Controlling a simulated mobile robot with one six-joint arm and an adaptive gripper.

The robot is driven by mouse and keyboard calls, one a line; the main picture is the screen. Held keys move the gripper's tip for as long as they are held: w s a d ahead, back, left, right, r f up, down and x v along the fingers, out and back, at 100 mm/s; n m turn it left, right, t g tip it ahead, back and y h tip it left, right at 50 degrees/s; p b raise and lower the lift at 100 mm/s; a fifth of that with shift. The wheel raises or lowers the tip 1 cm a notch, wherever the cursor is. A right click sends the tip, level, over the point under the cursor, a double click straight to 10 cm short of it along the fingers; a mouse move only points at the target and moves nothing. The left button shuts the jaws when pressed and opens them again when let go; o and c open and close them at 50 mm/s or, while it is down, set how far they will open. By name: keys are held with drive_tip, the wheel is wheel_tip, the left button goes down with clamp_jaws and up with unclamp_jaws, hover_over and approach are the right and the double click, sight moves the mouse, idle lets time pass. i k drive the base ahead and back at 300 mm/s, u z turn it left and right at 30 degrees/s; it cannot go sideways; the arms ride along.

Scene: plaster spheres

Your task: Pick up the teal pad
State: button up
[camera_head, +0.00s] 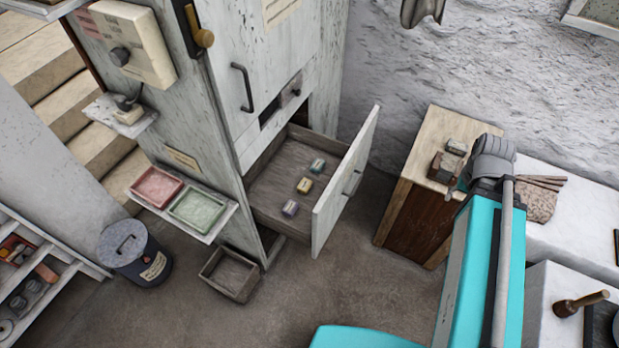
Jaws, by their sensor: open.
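The teal pad (317,165) lies in the open drawer (268,192) of the tall pale cabinet, toward the drawer's back right. A yellow pad (304,185) and a purple pad (290,208) lie in the same drawer, in a loose row running toward the front left. Each pad seems to have a small pale label on top. Nothing touches the teal pad. My arm rises at the lower right, well away from the drawer. My gripper cannot be made out in this view.
The drawer front (345,185) stands out to the right of the pads. A wooden cabinet (425,210) with small blocks on top stands right of it. A shelf with red (157,187) and green (197,208) trays, a lidded bin (133,252) and an open box (230,274) are at left.

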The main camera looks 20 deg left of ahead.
sight(319, 164)
drive_tip(key=k, duration=0.9)
drive_tip(key=u, duration=1.55)
drive_tip(key=i, duration=1)
drive_tip(key=z, duration=0.05)
